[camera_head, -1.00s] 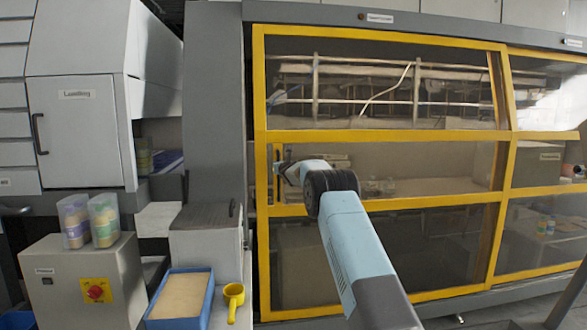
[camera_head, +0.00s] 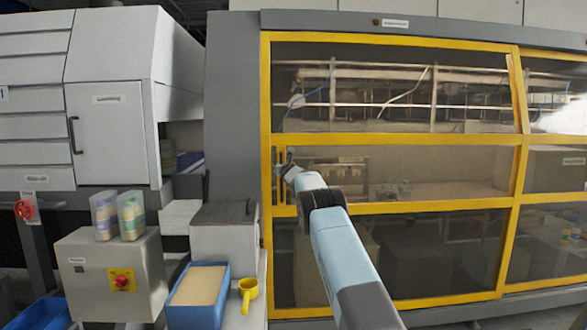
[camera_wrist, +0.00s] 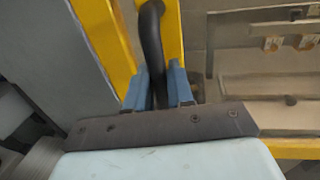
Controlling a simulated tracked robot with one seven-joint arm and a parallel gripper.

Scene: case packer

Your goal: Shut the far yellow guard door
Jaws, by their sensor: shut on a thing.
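The yellow guard door (camera_head: 395,208) with dark see-through panes fills the middle and right of the head view. It looks flat along the machine front; I cannot tell whether a small gap stays at its left edge. Its dark upright handle (camera_wrist: 152,45) is at that left edge. My gripper (camera_wrist: 158,88) is shut on the handle, with a blue finger on each side of it in the wrist view. In the head view my gripper (camera_head: 286,170) is at the door's left side, at middle height. The handle's lower part is hidden by the gripper.
A second yellow-framed panel (camera_head: 556,198) is at the right. A grey post (camera_head: 232,110) stands left of the door. A blue tray (camera_head: 225,300), a yellow scoop (camera_head: 248,293) and a grey box with a red knob (camera_head: 120,282) are at the lower left.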

